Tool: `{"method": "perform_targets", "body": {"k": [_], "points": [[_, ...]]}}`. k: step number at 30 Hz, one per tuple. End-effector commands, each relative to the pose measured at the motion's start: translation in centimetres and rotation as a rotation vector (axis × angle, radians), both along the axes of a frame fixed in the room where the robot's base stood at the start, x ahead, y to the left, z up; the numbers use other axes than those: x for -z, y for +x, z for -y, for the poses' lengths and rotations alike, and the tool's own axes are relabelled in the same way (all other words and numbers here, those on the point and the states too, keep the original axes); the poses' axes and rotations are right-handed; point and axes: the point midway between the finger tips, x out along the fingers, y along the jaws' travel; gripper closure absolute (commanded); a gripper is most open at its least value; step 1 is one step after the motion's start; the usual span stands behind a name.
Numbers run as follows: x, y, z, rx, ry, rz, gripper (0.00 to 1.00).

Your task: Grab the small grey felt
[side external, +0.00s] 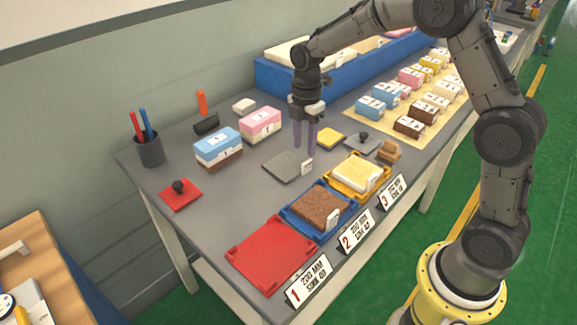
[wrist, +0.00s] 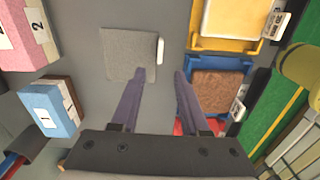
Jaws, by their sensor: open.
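The small grey felt (side external: 287,165) is a flat grey square lying on the grey table, with a small white tag (side external: 307,166) at its right edge. It also shows at the top middle of the wrist view (wrist: 128,54). My gripper (side external: 305,147) is above the table near the felt's far right side in the side view. In the wrist view its two purple fingers (wrist: 157,75) are apart and empty, with the felt beyond and to the left of their tips. The height of the fingertips over the table is hard to judge.
A red tray (side external: 270,254), a blue tray (side external: 292,222) with brown block and a yellow-block tray (side external: 362,189) line the front edge. Blue (side external: 218,146) and pink (side external: 260,124) blocks stand behind the felt. A pen cup (side external: 149,150) stands left.

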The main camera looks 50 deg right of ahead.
Motion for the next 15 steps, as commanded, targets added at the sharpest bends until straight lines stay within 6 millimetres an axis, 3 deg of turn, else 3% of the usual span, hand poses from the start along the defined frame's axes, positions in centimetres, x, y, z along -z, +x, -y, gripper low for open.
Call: {"method": "perform_targets", "body": {"k": [7, 15], "points": [[1.8, 0.0, 0.1, 0.000, 0.000, -0.001, 0.55], [5.4, 0.0, 0.3, 0.000, 0.000, -0.001, 0.55]]}}
